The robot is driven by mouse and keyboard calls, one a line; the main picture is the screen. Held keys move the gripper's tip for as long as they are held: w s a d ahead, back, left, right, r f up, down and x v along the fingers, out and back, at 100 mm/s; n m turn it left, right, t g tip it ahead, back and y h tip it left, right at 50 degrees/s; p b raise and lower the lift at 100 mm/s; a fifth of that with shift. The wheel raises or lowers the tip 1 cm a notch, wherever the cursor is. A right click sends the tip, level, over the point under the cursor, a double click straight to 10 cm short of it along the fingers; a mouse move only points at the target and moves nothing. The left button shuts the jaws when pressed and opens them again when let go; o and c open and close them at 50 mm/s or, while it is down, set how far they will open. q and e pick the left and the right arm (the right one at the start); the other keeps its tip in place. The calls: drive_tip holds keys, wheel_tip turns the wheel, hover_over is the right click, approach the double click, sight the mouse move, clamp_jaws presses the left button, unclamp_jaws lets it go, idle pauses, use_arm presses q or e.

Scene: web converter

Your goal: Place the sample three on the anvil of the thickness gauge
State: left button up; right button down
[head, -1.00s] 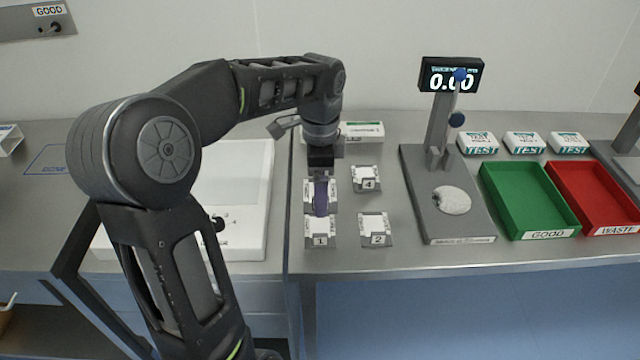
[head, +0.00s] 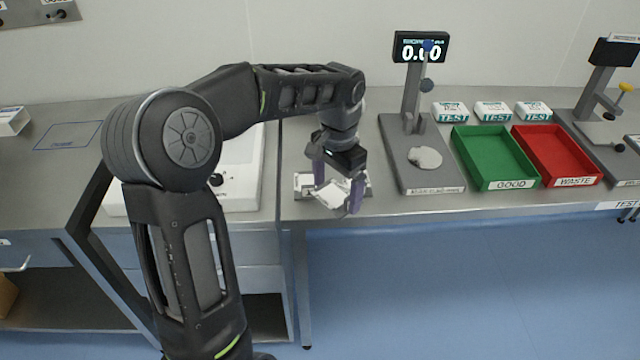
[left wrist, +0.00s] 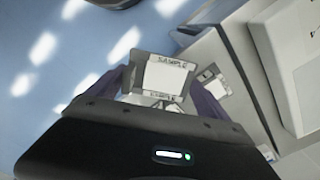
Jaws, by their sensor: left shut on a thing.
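My left gripper (head: 338,190) is shut on a pale sample (head: 331,196) with label strips, held tilted above the counter's front edge. In the left wrist view the sample (left wrist: 164,76) sits between the purple fingers; its label reads "SAMPLE", the number is not legible. The thickness gauge (head: 396,135) stands to the right of the gripper, its round pale anvil (head: 425,157) bare. The gauge display (head: 421,47) reads 0.00. My right gripper is out of view.
Other sample holders (head: 304,184) lie behind the gripper, partly hidden. A green GOOD tray (head: 513,184) and a red WASTE tray (head: 575,181) stand right of the gauge, with white TEST boxes (head: 493,110) behind. A white device (head: 240,190) is at left.

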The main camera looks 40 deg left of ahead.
use_arm(q)
drive_tip(key=w+d+f+n, duration=0.1)
drive_tip(key=w+d+f, duration=0.1)
drive_tip(key=d, duration=0.5)
drive_tip(key=w+d+f+n, duration=0.1)
drive_tip(key=w+d+f, duration=0.1)
drive_tip(key=d, duration=0.4)
drive_tip(key=shift+w+d+f, duration=0.25)
drive_tip(key=shift+d+f, duration=0.1)
drive_tip(key=shift+f, duration=0.45)
drive_tip(key=shift+d, duration=0.1)
